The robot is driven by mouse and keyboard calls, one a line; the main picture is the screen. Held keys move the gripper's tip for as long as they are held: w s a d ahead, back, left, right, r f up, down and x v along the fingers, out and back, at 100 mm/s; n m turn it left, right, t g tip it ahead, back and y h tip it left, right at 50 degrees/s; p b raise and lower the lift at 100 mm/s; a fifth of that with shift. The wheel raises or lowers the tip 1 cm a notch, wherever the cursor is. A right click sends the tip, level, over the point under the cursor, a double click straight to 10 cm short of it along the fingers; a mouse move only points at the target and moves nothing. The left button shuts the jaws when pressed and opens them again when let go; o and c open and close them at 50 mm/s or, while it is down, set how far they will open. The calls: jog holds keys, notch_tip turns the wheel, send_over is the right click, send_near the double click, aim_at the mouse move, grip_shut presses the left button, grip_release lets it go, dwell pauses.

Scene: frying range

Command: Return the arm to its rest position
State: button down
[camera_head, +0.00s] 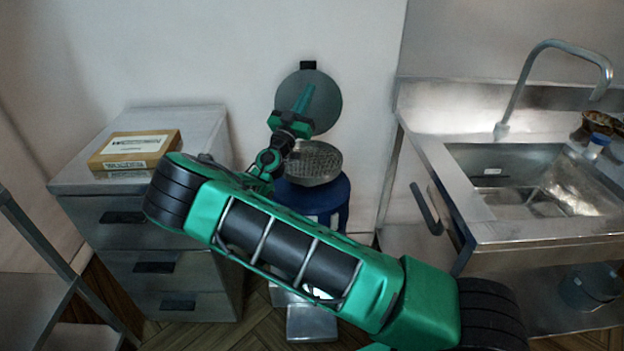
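My green and black arm stretches across the middle of the view from the lower right. Its forearm bends back toward the wall. My gripper (306,98) is at the far end, in front of the raised round grey lid (330,100) of what looks like a waffle iron. I cannot tell whether it touches the lid. The fingers are seen from behind and overlap, so their opening cannot be made out. No held thing shows. The iron's round gridded lower plate (316,162) lies below, on a blue drum-like stand (335,190) that my arm partly hides.
A grey drawer cabinet (205,125) stands at left with a yellow-brown box (133,150) on top. A steel sink unit (440,170) with a curved faucet (520,85) is at right. A metal rack edge (35,240) shows at far left. The wall is close behind the lid.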

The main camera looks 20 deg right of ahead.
jog(key=s+d+f+m+g+y, duration=0.1)
jog(key=s+d+f+g+y, duration=0.2)
jog(key=s+d+f+g, duration=0.5)
jog(key=s+d+f+m+g+y, duration=0.1)
jog(key=s+d+f+g+y, duration=0.4)
jog(key=d, duration=0.6)
jog(key=s+a+r+n+y, duration=0.35)
jog(key=s+a, duration=0.25)
jog(key=s, duration=0.2)
jog(key=s+a+r+n+t+y, duration=0.1)
jog(key=s+a+r+n+y, duration=0.2)
jog(key=s+a, duration=0.45)
jog(key=s+a+r+n+y, duration=0.25)
jog(key=s+a+n, duration=0.3)
jog(key=s, duration=0.35)
jog(key=s+d+f+m+g, duration=0.1)
jog(key=s+d+m+g, duration=0.1)
jog(key=s+d, duration=0.3)
jog(key=s+d+f+m+g, duration=0.1)
jog(key=s+d+m, duration=0.4)
jog(key=s, duration=0.7)
jog(key=shift+s+d+g+y, duration=0.2)
jog(key=shift+s+g+y, duration=0.15)
jog(key=shift+g, duration=0.35)
